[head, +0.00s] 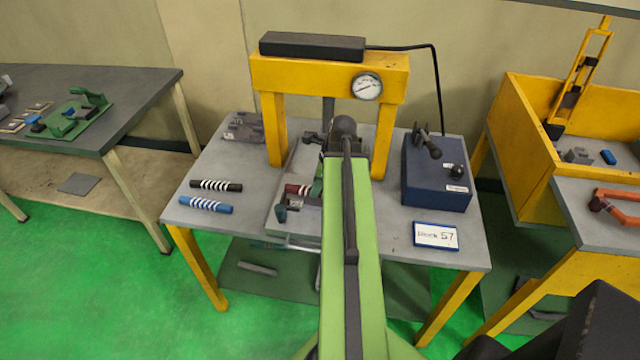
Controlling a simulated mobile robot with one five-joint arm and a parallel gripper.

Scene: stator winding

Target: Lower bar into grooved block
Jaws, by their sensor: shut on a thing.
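A dark red bar with white stripes (298,190) is near the middle of the table, under the yellow press frame's front side. Its right end is hidden by my green arm. My gripper (316,191) is at this end, mostly hidden behind the arm, and appears shut on the bar. A grey block (308,202) shows just below the bar; its grooves are too small to make out. I cannot tell whether the bar touches the block. A black striped bar (216,185) and a blue striped bar (205,204) lie at the left of the table.
The yellow press frame (330,68) with a gauge (367,86) spans the table (385,240). A dark blue box with levers (435,180) stands at the right, behind a "Block 57" sign (436,235).

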